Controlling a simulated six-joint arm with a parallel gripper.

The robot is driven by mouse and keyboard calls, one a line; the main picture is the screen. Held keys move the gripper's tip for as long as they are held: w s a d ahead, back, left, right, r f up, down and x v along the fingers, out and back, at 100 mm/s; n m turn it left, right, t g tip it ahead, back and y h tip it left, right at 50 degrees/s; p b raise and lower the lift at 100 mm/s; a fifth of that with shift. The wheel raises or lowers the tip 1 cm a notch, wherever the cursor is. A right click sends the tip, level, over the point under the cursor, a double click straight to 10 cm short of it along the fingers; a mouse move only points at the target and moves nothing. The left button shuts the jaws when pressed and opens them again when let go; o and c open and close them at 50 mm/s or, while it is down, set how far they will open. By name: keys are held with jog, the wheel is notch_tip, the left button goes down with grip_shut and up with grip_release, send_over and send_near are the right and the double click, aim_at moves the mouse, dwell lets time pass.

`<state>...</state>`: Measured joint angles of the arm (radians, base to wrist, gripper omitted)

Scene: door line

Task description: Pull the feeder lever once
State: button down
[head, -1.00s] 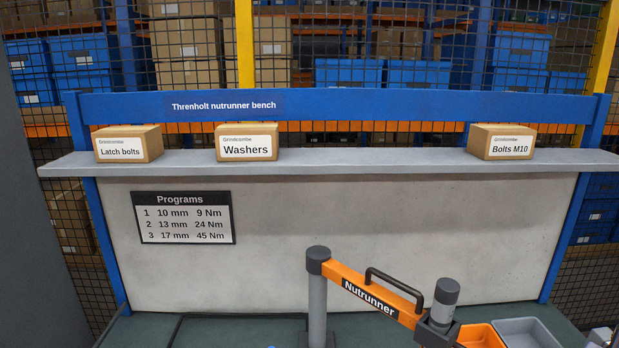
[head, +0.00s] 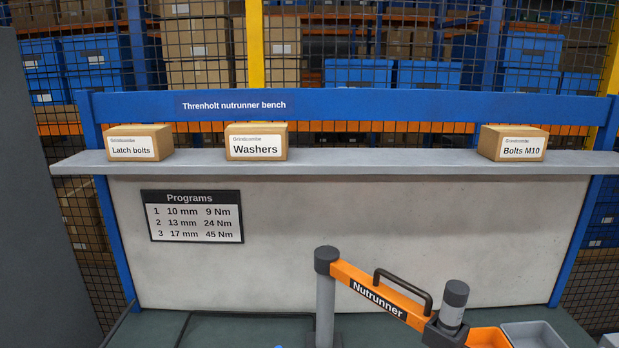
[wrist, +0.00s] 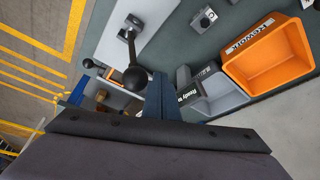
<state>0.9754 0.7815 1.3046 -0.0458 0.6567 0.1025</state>
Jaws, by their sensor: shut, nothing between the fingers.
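In the wrist view a lever with a black ball knob (wrist: 135,77) rises from a mount on a pale grey panel. A second black knob (wrist: 88,63) shows further left on a thin rod. No label shows on either, so I cannot tell which is the feeder lever. My gripper (wrist: 158,80) has its dark blue fingers together and empty. In the picture the fingertips are just right of the larger knob; I cannot tell whether they touch it. Neither lever nor my gripper shows in the head view.
In the wrist view an orange Rework bin (wrist: 268,58) and a grey bin (wrist: 222,92) stand right of my fingers. In the head view the orange Nutrunner arm (head: 375,290) reaches over the bench on its post. Labelled boxes (head: 257,142) sit on the shelf behind.

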jog(key=shift+s, duration=0.1)
dwell(0.6)
jog(key=shift+s+f+b, duration=0.25)
jog(key=shift+s+b, duration=0.15)
jog(key=shift+s, duration=0.7)
jog(key=shift+s+f+b, duration=0.3)
jog(key=shift+s+b, duration=0.1)
jog(key=shift+s, duration=0.65)
jog(key=shift+s+f+b, duration=0.25)
jog(key=shift+s+b, duration=0.15)
jog(key=shift+s, duration=0.7)
jog(key=shift+w+r+p, duration=0.35)
jog(key=shift+r+p, duration=0.85)
jog(key=shift+r, duration=0.3)
jog(key=shift+w+r+p, duration=0.35)
jog(key=shift+r+p, duration=0.9)
jog(key=shift+r, duration=0.3)
jog(key=shift+w+r+p, duration=0.35)
jog(key=shift+r+p, duration=0.85)
jog(key=shift+r, duration=0.3)
